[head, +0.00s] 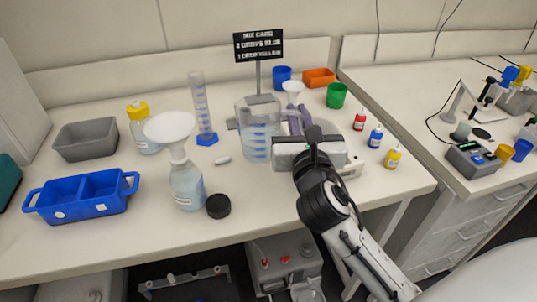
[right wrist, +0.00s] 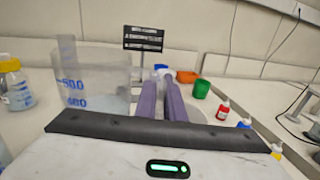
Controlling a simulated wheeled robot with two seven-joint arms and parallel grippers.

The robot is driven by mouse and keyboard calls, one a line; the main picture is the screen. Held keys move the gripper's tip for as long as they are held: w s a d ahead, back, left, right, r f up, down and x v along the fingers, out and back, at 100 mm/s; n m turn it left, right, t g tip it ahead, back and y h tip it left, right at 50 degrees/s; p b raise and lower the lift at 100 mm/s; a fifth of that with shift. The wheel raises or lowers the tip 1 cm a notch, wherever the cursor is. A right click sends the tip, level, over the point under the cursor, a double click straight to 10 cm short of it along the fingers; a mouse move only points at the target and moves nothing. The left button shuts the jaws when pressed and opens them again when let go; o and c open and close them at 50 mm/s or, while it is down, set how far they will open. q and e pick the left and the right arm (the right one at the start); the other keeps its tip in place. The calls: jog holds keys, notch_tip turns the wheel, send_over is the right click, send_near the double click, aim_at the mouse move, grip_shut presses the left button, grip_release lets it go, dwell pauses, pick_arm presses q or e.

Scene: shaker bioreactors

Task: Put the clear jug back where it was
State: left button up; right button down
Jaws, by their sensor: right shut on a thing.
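The clear jug (head: 258,140) with blue volume marks is upright near the middle of the bench, in front of the sign. It also shows at the left of the right wrist view (right wrist: 95,85), close beside the fingers. My right gripper (head: 296,116), with purple fingers, is at the jug's right side and shut on it, seemingly at the handle. The grip point is mostly hidden by the fingers in both views. I cannot tell whether the jug's base touches the bench. My left gripper is not in view.
A funnel-topped bottle (head: 187,185), black cap (head: 218,206) and graduated cylinder (head: 202,105) stand left of the jug. The sign (head: 258,45) stands behind it. Red (head: 358,120), blue (head: 375,137) and yellow (head: 393,157) dropper bottles stand right. Bench is clear in front.

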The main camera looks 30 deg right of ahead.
jog(key=f, duration=0.2)
jog(key=f+b, duration=0.1)
jog(key=f, duration=0.2)
jog(key=f+b, duration=0.1)
jog(key=f, duration=0.1)
jog(key=shift+s+f, duration=0.25)
jog(key=shift+f, duration=0.65)
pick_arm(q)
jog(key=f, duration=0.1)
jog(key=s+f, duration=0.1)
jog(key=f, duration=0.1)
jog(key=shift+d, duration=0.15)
pick_arm(e)
jog(key=c, duration=1.8)
grip_release()
jog(key=shift+c, duration=0.2)
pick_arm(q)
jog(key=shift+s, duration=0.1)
